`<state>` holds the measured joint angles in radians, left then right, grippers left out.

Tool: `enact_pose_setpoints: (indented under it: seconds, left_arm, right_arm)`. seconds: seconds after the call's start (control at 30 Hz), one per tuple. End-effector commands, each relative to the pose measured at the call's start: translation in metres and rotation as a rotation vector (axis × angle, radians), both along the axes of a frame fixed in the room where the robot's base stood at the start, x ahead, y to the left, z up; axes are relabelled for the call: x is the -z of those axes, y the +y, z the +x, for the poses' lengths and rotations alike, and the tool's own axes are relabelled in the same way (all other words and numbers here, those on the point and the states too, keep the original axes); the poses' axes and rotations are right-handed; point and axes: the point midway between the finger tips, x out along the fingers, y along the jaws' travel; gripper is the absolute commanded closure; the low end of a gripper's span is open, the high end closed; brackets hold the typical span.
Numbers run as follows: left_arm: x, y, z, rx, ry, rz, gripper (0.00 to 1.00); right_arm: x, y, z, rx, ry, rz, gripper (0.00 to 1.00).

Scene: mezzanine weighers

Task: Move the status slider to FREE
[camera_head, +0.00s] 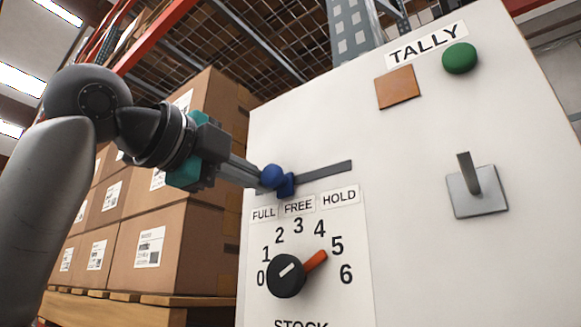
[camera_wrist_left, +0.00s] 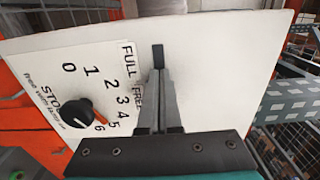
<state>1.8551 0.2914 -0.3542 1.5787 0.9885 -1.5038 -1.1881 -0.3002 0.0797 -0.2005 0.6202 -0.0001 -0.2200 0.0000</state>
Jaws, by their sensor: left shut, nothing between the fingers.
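The status slider is a blue knob (camera_head: 286,186) on a dark slot (camera_head: 325,172) in the white panel. It sits above the FREE label (camera_head: 299,207), slightly toward the FULL label (camera_head: 264,214). The HOLD label (camera_head: 340,197) is at the right. My left gripper (camera_head: 259,178) is shut and empty, its tips at the left side of the blue knob; whether they touch cannot be told. In the left wrist view, the shut fingers (camera_wrist_left: 160,85) point at the slot (camera_wrist_left: 158,55) and the blue knob is hidden.
Below is a black rotary dial (camera_head: 286,276) with a red pointer near 5. At right are a lever (camera_head: 470,175), a green button (camera_head: 460,58) and an orange square (camera_head: 397,87) under the TALLY label. Stacked cartons (camera_head: 150,240) stand left of the panel.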

Motion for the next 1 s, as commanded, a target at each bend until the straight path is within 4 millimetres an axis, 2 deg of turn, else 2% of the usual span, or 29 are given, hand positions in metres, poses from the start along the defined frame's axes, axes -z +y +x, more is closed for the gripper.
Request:
enact_pose_setpoints:
  seconds: [0.37,1.0]
  left_arm:
    - [0.0,-0.009,-0.007,0.0,-0.002,0.001,1.0]
    - [0.0,0.004,0.002,0.0,-0.002,-0.001,1.0]
  right_arm:
    - [0.001,0.0,0.0,0.0,0.0,0.0,1.0]
    - [-0.006,0.0,0.0,0.001,0.0,0.0,1.0]
